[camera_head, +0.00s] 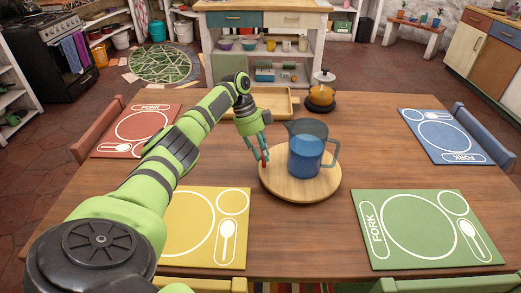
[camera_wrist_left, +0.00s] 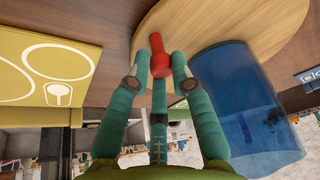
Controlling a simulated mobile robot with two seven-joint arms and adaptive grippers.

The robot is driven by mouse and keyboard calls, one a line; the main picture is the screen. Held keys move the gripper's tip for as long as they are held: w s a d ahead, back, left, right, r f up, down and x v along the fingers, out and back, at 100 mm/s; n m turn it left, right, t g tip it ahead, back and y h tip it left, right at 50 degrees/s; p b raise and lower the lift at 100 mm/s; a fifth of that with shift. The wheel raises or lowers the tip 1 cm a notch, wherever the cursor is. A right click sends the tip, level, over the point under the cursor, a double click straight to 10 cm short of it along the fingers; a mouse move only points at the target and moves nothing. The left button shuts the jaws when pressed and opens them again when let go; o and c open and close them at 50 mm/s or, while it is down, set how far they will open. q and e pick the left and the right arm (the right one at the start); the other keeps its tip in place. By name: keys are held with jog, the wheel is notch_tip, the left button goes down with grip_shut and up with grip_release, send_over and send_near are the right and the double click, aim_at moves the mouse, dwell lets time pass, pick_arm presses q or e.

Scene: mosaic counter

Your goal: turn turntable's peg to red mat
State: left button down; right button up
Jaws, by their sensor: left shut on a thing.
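The turntable (camera_head: 318,190) is a round wooden disc on the table, and it also shows in the left wrist view (camera_wrist_left: 230,22). Its red peg (camera_wrist_left: 156,45) stands at the disc's back-left edge in the head view, partly hidden by fingers. My left gripper (camera_head: 263,160) reaches down there, its teal fingers (camera_wrist_left: 160,68) shut on the peg. A clear blue pitcher (camera_head: 307,150) stands on the turntable just right of the gripper. The red mat (camera_head: 140,130) lies at the table's back left, apart from the turntable. My right gripper is not in view.
A yellow mat (camera_head: 208,232) lies front left, a green mat (camera_head: 419,231) front right, and a blue mat (camera_head: 440,137) back right. A wooden tray (camera_head: 286,104) and a dark-based pot with a yellowish body (camera_head: 322,92) stand behind the turntable. Bare table surrounds the disc.

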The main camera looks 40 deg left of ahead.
pick_arm(q)
jog(key=shift+w+d, duration=0.25)
jog(key=shift+d, duration=0.1)
jog(key=c, duration=1.2)
grip_release()
jog(key=shift+c, duration=0.2)
jog(key=shift+o, duration=0.5)
jog(key=shift+w+d, duration=0.1)
jog(key=shift+d, duration=0.05)
jog(key=shift+a, duration=0.25)
jog(key=v, duration=1.2)
